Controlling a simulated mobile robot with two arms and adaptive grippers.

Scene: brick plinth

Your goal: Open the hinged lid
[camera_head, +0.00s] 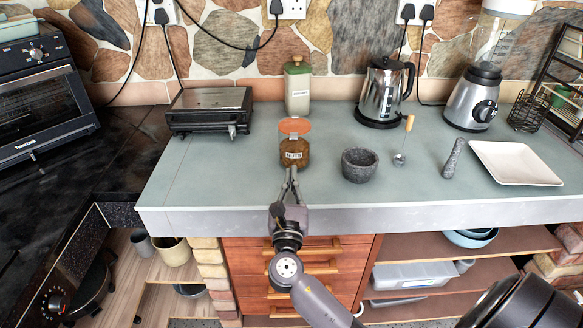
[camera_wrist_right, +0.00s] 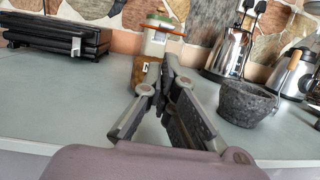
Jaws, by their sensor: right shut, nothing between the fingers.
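A brown glass jar labelled "NUTS" (camera_head: 294,155) stands near the front edge of the counter. Its orange lid (camera_head: 295,126) is raised at the back, with a gap between it and the jar. In the right wrist view the lid (camera_wrist_right: 166,27) is a thin slanted orange strip above the jar (camera_wrist_right: 139,72), which is partly hidden by the fingers. My right gripper (camera_head: 291,172) is shut and empty, its tips close in front of the jar; touching or apart I cannot tell. It also fills the middle of the wrist view (camera_wrist_right: 166,75). My left gripper is not in view.
A green-lidded canister (camera_head: 297,90) stands behind the jar. A stone mortar (camera_head: 360,166) is to its right, and a black grill (camera_head: 209,110) to its left. A kettle (camera_head: 385,90), blender (camera_head: 474,97) and white plate (camera_head: 514,163) stand farther right.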

